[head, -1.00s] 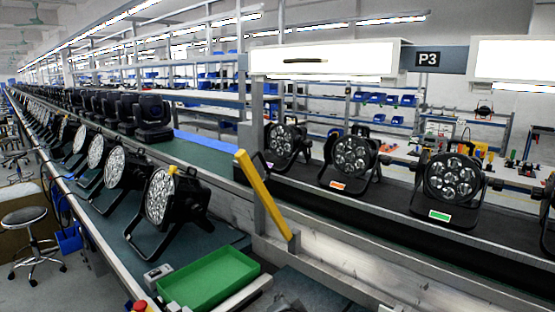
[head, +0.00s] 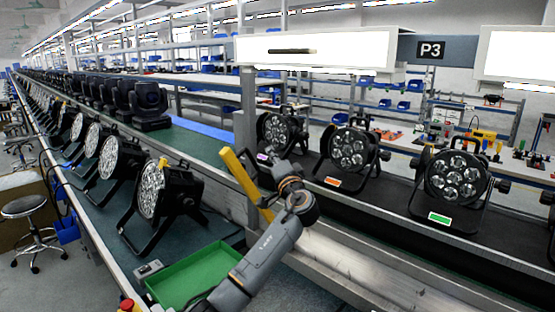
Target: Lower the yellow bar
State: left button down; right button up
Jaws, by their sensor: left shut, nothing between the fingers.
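The yellow bar (head: 238,172) stands tilted at the near edge of the right-hand conveyor. Its upper end leans to the left, and its lower end is partly hidden behind my arm. My left gripper (head: 261,174) is close to the right side of the bar, around its middle. It is shut with nothing in it. I cannot tell whether it touches the bar. My right gripper is not in view.
Several par cans, one of them (head: 352,150) with an orange label, stand on the black belt behind the bar. More par cans (head: 160,195) line the left conveyor. A green tray (head: 195,272) lies below my left arm.

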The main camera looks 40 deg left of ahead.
pick_arm(q)
jog(key=s+a+p, duration=0.1)
jog(key=s+a+f+p, duration=0.1)
jog(key=a, duration=0.1)
jog(key=shift+f, duration=0.2)
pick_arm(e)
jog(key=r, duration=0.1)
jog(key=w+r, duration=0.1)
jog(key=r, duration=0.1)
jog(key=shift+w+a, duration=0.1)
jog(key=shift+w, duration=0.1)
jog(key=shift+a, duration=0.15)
